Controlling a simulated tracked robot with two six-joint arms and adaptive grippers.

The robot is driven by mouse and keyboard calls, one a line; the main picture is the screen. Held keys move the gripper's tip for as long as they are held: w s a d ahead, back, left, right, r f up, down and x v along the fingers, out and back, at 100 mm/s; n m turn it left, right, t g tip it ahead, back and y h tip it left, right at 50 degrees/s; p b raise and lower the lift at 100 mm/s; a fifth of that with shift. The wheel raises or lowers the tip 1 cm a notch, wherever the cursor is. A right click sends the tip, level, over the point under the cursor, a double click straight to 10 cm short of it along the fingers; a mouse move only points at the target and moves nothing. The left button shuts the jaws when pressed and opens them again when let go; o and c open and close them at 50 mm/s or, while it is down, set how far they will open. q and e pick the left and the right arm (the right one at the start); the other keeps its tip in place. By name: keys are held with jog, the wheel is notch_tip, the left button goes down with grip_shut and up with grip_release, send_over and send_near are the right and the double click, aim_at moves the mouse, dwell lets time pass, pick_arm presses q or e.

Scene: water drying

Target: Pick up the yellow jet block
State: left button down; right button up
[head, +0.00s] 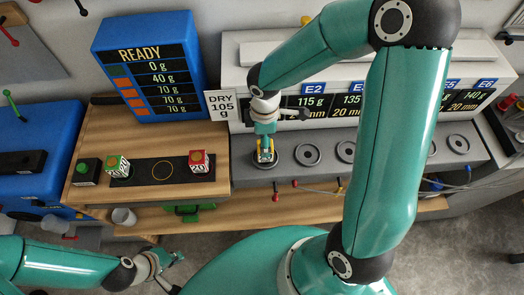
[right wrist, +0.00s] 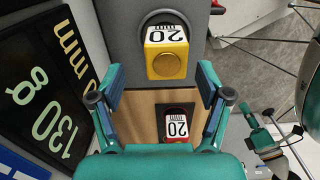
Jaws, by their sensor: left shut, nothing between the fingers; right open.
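The yellow jet block (head: 266,156) sits in the leftmost round seat of the grey row in the head view. In the right wrist view the yellow block (right wrist: 166,62) shows a round knob and a white "20" label. My right gripper (head: 266,130) is just above it in the head view. In the right wrist view my right gripper (right wrist: 160,80) is open and empty, with the block ahead of and between the fingertip directions. My left gripper (head: 162,265) is shut and empty at the lower left, far from the block.
Empty round seats (head: 307,154) continue to the right.

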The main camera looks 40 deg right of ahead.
jog(key=shift+s+a+f, duration=0.1)
jog(key=shift+s+f, duration=0.05)
jog(key=shift+f, duration=1.25)
jog(key=shift+s+f, duration=0.1)
jog(key=shift+f, duration=1.25)
jog(key=shift+c, duration=0.2)
jog(key=c, duration=1.4)
jog(key=shift+r, duration=0.1)
jog(key=shift+r, duration=0.1)
grip_shut()
